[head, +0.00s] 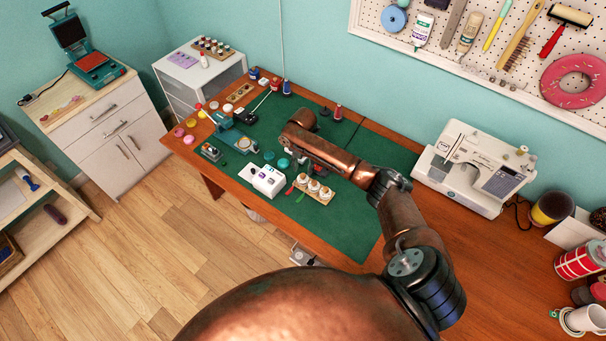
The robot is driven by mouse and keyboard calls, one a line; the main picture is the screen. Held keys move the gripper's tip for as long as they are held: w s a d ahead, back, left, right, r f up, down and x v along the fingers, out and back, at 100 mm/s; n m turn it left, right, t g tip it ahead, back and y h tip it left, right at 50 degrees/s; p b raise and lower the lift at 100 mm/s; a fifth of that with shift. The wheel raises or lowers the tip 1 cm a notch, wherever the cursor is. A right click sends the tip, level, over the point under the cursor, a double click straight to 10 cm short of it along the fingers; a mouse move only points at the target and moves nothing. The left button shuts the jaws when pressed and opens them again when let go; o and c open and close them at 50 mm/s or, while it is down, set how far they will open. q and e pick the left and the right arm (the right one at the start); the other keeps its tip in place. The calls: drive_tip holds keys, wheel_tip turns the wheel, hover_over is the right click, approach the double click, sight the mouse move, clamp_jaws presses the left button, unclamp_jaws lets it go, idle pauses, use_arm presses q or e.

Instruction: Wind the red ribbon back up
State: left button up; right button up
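A wooden holder with several round white-topped pieces (315,190) stands on the green mat. A small red strip (290,190), possibly the ribbon's end, lies at its left, with a green strip (300,198) beside it. I cannot make out the ribbon's spool or how much is unwound. My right arm reaches in from the lower right over the mat. My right gripper (297,166) is near the holder and the white box, small and dark under the arm; its fingers are unclear. My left gripper is out of view.
A white box (262,180) stands left of the holder. Bottles, jars and a teal tool (232,138) crowd the mat's left end. A sewing machine (476,167) stands right. The green mat (350,225) is bare at its front right.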

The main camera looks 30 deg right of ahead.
sight(303, 175)
drive_tip(key=shift+f, duration=2)
drive_tip(key=shift+c, duration=0.4)
clamp_jaws()
